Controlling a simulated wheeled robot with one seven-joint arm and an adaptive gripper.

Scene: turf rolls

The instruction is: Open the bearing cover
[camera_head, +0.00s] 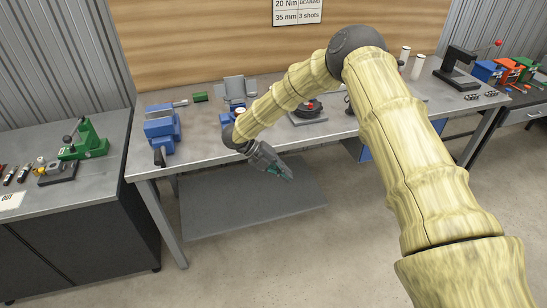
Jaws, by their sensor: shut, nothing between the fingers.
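I cannot tell for sure which part is the bearing cover. A blue fixture with a raised grey plate (238,88) stands at the back of the grey workbench (205,145), partly hidden by my arm. To its right, a dark round unit with a red part (309,109) sits on a flat base. My gripper (289,178) is shut and empty. It hangs in front of the workbench's front edge, pointing down and right, apart from both units in the picture.
A blue vise (162,130) stands on the bench's left end, with a small green block (200,97) behind. A black press (458,68) is at the right. A side bench holds a green tool (84,142). Floor is open in front. A sign hangs above.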

